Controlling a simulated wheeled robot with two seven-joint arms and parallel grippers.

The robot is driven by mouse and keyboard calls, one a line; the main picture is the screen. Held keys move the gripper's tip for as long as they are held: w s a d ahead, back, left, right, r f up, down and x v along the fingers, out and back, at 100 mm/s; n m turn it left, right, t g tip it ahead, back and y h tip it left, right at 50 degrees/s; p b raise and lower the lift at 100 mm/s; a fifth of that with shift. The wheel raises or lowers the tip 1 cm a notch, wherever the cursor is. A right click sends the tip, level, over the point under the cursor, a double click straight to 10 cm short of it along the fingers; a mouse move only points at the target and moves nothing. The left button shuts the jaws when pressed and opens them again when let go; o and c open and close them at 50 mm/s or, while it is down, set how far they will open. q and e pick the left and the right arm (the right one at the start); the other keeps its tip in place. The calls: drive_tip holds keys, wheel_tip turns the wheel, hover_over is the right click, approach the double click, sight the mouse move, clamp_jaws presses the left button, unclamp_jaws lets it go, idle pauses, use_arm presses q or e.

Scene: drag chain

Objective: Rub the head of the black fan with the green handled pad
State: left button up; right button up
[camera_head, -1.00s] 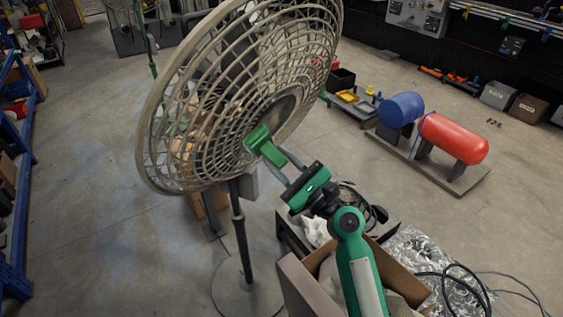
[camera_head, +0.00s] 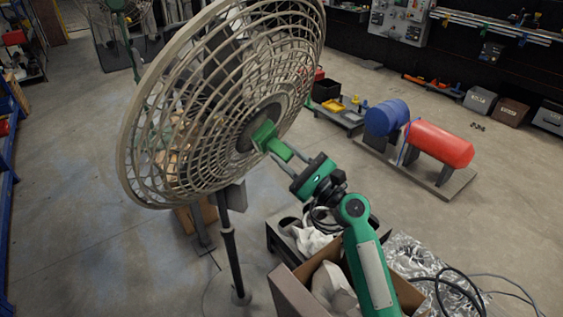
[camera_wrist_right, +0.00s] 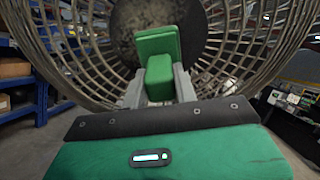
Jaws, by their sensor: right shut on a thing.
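The large fan (camera_head: 190,120) has a grey-beige wire cage, rather than a black one, with a dark round hub at its front centre, and stands on a dark pole. My right gripper (camera_head: 283,164) is shut on the handle of the green pad (camera_head: 264,134). The pad is in front of the hub and looks against it or very close; I cannot tell if it touches. In the right wrist view the pad (camera_wrist_right: 158,43) stands upright before the dark hub, its green handle between the fingers. My left gripper is out of view.
Plastic wrap and black cables (camera_head: 455,290) lie at the lower right. Blue (camera_head: 386,117) and red (camera_head: 440,143) tanks stand behind right. Floor left of the fan is clear.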

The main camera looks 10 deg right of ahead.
drive_tip(key=shift+w+d, duration=0.35)
drive_tip(key=shift+d, duration=0.1)
drive_tip(key=shift+s+d+r+p, duration=0.1)
drive_tip(key=shift+s+r+p, duration=0.05)
drive_tip(key=shift+r+p, duration=0.4)
drive_tip(key=shift+s+d+r+p, duration=0.15)
drive_tip(key=shift+r+p, duration=0.25)
drive_tip(key=shift+r, duration=0.2)
drive_tip(key=shift+s+a+f+p, duration=0.1)
drive_tip(key=shift+s+a+p, duration=0.2)
drive_tip(key=shift+s+a, duration=0.45)
drive_tip(key=shift+s+a+p, duration=0.3)
drive_tip(key=shift+s+a, duration=0.25)
drive_tip(key=shift+a, duration=0.4)
drive_tip(key=shift+s+a+r+p, duration=1.05)
drive_tip(key=shift+s+a+p, duration=0.25)
drive_tip(key=shift+s+p, duration=0.2)
drive_tip(key=w+d+b, duration=0.2)
drive_tip(key=w+d, duration=0.3)
drive_tip(key=d, duration=0.1)
drive_tip(key=shift+d, duration=0.15)
